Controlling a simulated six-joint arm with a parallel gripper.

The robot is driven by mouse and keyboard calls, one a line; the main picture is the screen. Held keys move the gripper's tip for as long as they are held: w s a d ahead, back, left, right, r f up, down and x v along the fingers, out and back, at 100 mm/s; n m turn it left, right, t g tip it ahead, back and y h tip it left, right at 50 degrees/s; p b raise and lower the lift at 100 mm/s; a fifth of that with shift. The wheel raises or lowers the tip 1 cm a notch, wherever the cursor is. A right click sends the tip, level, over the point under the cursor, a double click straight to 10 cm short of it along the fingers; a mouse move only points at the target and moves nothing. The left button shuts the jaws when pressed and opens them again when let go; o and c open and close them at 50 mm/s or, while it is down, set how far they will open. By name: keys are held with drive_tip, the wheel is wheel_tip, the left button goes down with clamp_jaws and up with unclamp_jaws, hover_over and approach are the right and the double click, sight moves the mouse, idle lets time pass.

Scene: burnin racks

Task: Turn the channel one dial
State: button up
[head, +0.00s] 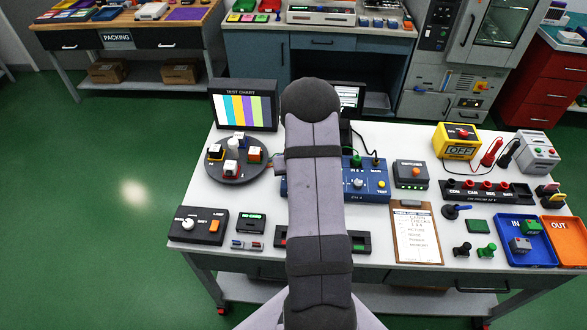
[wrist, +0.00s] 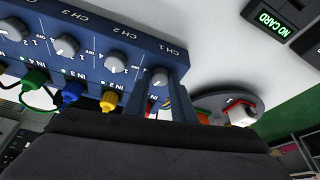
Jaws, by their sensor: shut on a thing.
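The blue channel box (wrist: 90,55) fills the upper left of the wrist view, which is turned nearly upside down. The channel one dial (wrist: 160,77) is a small grey-white knob at the box's end, beside the CH 1 label. My gripper (wrist: 160,80) has its two blue-grey fingers on either side of this dial and is shut on it. The dial's pointer is too small to read. In the head view, my arm covers the middle of the blue box (head: 368,188) and hides the gripper and the channel one dial.
The CH 2 dial (wrist: 115,62) and CH 3 dial (wrist: 66,46) sit beside it. Yellow (wrist: 108,101), blue (wrist: 69,94) and green plugs (wrist: 36,79) stand close to the fingers. A round turntable (head: 225,174) is left of the box. A clipboard (head: 417,240) lies right of my arm.

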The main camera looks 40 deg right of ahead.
drive_tip(key=p, duration=0.3)
drive_tip(key=shift+w+r+m, duration=0.1)
drive_tip(key=shift+r+m, duration=0.2)
drive_tip(key=shift+m, duration=0.1)
drive_tip(key=shift+f+h+p, duration=0.25)
drive_tip(key=shift+h+p, duration=0.05)
drive_tip(key=shift+p, duration=0.6)
drive_tip(key=o, duration=1)
drive_tip(key=shift+p+v, duration=1.05)
drive_tip(key=shift+v, duration=2.6)
